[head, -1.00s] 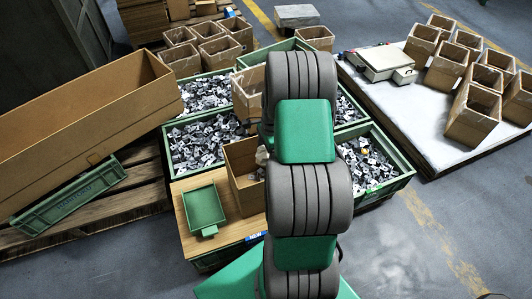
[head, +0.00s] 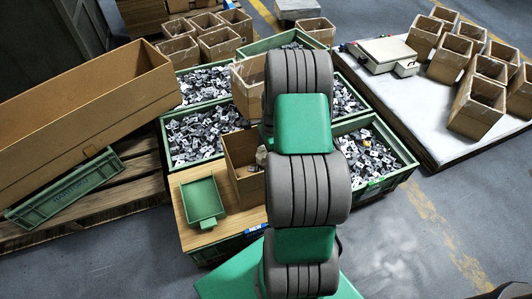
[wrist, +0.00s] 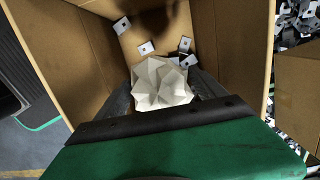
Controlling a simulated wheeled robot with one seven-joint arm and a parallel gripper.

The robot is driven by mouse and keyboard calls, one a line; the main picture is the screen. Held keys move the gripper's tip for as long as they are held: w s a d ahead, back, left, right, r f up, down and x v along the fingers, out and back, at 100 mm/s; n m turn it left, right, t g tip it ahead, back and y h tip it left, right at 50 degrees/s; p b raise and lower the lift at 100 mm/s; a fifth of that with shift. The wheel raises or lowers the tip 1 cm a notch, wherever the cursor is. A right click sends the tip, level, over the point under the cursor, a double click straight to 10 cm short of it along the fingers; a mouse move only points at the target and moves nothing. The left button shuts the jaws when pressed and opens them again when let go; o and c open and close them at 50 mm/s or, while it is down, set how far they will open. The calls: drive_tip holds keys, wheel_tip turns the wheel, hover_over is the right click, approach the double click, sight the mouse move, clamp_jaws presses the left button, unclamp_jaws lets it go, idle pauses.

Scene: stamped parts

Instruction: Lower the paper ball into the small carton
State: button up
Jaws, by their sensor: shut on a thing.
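The paper ball (wrist: 162,83) is white and crumpled. In the wrist view it sits between the dark fingers of my gripper (wrist: 163,90), which is shut on it. The small carton (wrist: 52,42) is brown and open-topped, and its walls surround the ball in that view. Several small metal parts with dark holes lie on its floor beyond the ball. In the head view the carton (head: 239,148) stands on the wooden board, and a bit of the pale ball (head: 261,155) shows at its right side. My arm hides the gripper there. How far the ball is above the floor is unclear.
A green dustpan-like tray (head: 202,199) lies on the board left of the carton. Green bins (head: 400,168) full of metal parts surround it. Another carton (head: 247,92) stands behind. A long cardboard box (head: 85,118) lies at left; several empty cartons (head: 478,105) stand at right.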

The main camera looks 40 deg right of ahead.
wheel_tip(320, 180, down, 8)
drive_tip(key=b, duration=0.4)
drive_tip(key=shift+r, duration=0.15)
idle(0.5)
drive_tip(key=shift+f+b, duration=1.85)
drive_tip(key=shift+f, duration=0.7)
idle(1.3)
drive_tip(key=o, duration=1.3)
drive_tip(key=shift+c, duration=0.2)
drive_tip(key=shift+r, duration=0.1)
